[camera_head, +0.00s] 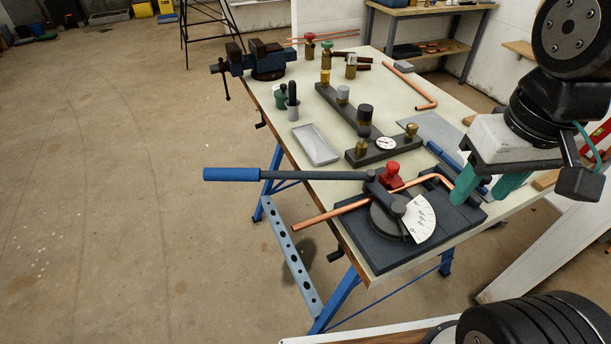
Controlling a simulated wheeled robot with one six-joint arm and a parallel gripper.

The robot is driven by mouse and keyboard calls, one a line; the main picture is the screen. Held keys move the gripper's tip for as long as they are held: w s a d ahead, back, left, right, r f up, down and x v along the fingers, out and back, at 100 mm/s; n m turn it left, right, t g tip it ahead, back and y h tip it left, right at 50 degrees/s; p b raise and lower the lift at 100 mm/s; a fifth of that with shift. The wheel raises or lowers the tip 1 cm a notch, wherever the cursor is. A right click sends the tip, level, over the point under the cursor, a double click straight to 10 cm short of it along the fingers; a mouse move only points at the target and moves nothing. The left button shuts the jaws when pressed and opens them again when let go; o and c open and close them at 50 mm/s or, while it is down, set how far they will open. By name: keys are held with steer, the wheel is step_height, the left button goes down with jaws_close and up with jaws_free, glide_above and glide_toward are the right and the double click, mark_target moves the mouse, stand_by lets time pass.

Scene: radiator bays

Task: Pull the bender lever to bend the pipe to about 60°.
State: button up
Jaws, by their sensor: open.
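The pipe bender stands on a dark base block (372,256) at the table's near end. Its lever (315,175) runs out to the left past the table edge and ends in a blue grip (232,174). A copper pipe (318,217) passes through the bender, its straight left end jutting over the edge. Its right end has a short turned-down piece behind the bender. A white angle scale (418,218) faces the camera, its marks too small to read. A red clamp knob (390,172) sits on top. My gripper (486,188), with teal fingers, is open and empty, right of the bender, far from the grip.
A grey tray (316,144), a dark manifold with a gauge (386,143), a bent copper pipe (410,86) and a vise (266,60) occupy the table behind the bender. A blue perforated rail (290,255) is below the lever. Floor left of the table is clear.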

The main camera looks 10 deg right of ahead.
steer(key=n+g, duration=0.4)
steer(key=n, duration=0.9)
glide_above(231, 169)
steer(key=s+d, duration=0.2)
steer(key=d, duration=0.2)
steer(key=f, duration=0.8)
steer(key=shift+w+d+f, duration=0.15)
steer(key=shift+w+f, duration=0.1)
steer(key=shift+w+a+f+n, duration=0.1)
steer(key=shift+w+a+n, duration=0.25)
steer(key=shift+a, duration=0.3)
steer(key=shift+w+a+f+n, duration=0.1)
steer(key=shift+w+a+n, duration=0.2)
steer(key=shift+a, duration=0.3)
steer(key=f, duration=0.2)
steer(key=a+f+n, duration=0.1)
steer(key=f, duration=0.1)
steer(key=f+n, duration=0.1)
steer(key=f, duration=0.1)
steer(key=shift+w+a, duration=0.2)
steer(key=shift+a, duration=0.2)
jaws_close()
